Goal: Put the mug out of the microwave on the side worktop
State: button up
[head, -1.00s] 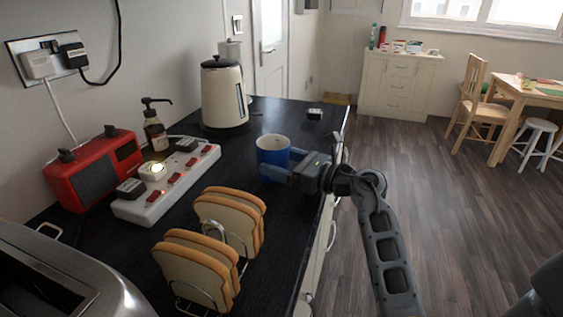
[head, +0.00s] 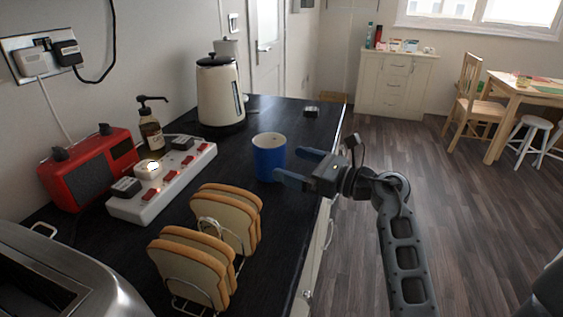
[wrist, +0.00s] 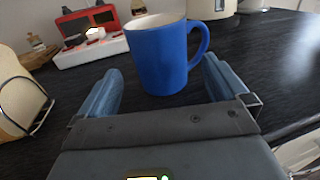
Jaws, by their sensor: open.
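A blue mug (head: 269,157) with a pale inside stands upright on the dark worktop (head: 262,218). In the wrist view the mug (wrist: 158,58) is just ahead, its handle to the right. No microwave shows in either view.
A toast rack with bread slices (head: 226,218) stands nearer on the worktop. A white power strip (head: 163,185), a red radio (head: 90,167), a soap bottle (head: 152,131) and a cream kettle (head: 220,92) stand left and behind. The worktop's right edge is close.

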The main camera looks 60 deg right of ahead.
jog(key=s, duration=0.7)
jog(key=shift+a+b, duration=0.3)
jog(key=shift+b, duration=0.05)
dwell(0.9)
